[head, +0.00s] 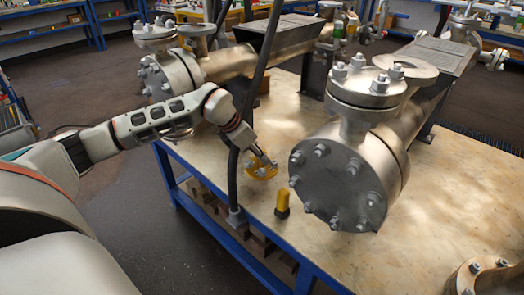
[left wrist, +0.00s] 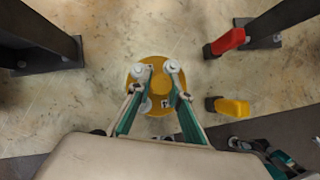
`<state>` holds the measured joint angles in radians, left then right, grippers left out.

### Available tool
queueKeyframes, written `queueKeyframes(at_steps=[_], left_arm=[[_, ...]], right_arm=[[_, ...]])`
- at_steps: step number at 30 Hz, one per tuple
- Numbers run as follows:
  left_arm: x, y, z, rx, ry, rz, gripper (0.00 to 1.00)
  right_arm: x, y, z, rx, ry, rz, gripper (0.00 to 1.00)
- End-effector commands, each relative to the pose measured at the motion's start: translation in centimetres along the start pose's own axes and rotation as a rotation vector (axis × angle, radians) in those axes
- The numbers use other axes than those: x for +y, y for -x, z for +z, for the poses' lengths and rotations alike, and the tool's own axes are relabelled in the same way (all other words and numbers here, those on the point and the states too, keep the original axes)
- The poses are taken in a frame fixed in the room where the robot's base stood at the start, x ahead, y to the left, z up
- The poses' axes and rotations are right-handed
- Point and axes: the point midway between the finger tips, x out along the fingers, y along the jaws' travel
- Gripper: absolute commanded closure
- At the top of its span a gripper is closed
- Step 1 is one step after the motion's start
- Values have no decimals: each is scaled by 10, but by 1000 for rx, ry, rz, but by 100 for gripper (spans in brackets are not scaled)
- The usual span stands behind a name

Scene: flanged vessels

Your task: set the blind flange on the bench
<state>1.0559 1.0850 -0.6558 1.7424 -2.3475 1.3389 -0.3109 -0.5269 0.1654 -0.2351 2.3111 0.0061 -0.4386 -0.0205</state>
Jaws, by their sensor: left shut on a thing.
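The blind flange is a yellow disc with bolts (head: 259,172), low over the front left part of the bench (head: 305,240), left of the large near vessel. I cannot tell whether it touches the bench top. In the left wrist view the yellow disc (left wrist: 155,62) lies below my left gripper (left wrist: 156,72), with pale round bolt heads and a small dark mark on it. My left gripper (head: 270,163) reaches down from the left and is shut on the flange. The exact contact is partly hidden by the fingers. My right gripper is not in view.
A flanged metal vessel (head: 345,180) stands right of the flange, another vessel (head: 165,75) behind. A yellow-handled item (head: 283,203) is close by; it shows in the left wrist view (left wrist: 232,106) with a red-handled one (left wrist: 228,41). The bench front is mostly bare.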

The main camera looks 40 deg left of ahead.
Motion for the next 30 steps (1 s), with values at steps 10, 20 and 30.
queueKeyframes(at_steps=[10, 20, 30], left_arm=[[0, -38, -23, -1, 1, -1, 100], [1, -43, -24, -9, -2, 2, 100], [0, -48, -29, 0, 0, 0, 64]], right_arm=[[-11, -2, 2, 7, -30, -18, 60], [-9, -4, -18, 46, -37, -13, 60], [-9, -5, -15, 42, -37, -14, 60]])
